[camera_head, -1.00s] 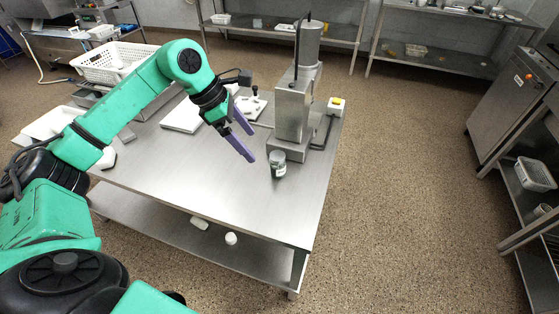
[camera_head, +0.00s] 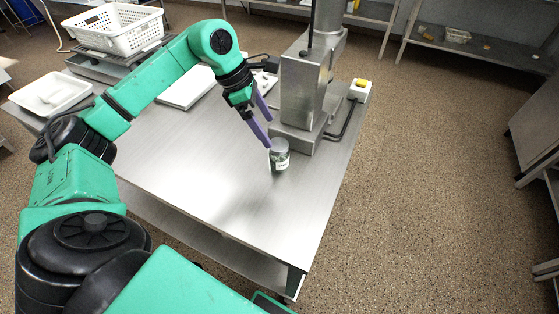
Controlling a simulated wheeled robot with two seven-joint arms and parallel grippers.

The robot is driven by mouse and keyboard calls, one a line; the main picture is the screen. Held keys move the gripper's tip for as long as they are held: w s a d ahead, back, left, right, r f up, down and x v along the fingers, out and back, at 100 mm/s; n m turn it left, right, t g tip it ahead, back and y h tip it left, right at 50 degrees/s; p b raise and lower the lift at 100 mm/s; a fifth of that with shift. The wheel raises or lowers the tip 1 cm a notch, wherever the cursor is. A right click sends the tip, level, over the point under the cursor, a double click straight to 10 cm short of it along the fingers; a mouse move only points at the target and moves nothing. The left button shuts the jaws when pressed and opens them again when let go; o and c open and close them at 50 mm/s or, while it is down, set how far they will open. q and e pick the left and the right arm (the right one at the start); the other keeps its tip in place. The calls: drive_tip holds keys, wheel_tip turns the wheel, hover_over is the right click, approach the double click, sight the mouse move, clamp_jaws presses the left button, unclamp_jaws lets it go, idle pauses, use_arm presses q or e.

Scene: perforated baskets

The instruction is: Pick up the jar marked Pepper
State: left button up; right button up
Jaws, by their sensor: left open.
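The label's writing is too small to read. My left gripper (camera_head: 268,123) has purple fingers that are spread apart with nothing between them. It is above and just behind-left of the jar, with one fingertip close to the lid; I cannot tell whether they touch. My right gripper is not in view.
The steel machine (camera_head: 300,95) stands behind the jar, with a yellow-button box (camera_head: 360,90) beside it. A white perforated basket (camera_head: 115,30), a white tray (camera_head: 50,94) and a white board (camera_head: 187,86) are at the left. The table's front is clear.

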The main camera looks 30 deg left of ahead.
sight(283, 158)
use_arm(q)
drive_tip(key=p+x, duration=0.1)
drive_tip(key=x, duration=0.7)
drive_tip(key=p+x, duration=0.1)
drive_tip(key=x, duration=0.3)
drive_tip(key=shift+s+a+f+p, duration=0.2)
drive_tip(key=shift+f+p, duration=0.1)
drive_tip(key=shift+f, duration=0.15)
drive_tip(key=shift+w+d+f, duration=0.1)
drive_tip(key=shift+f, duration=0.2)
drive_tip(key=c, duration=1.6)
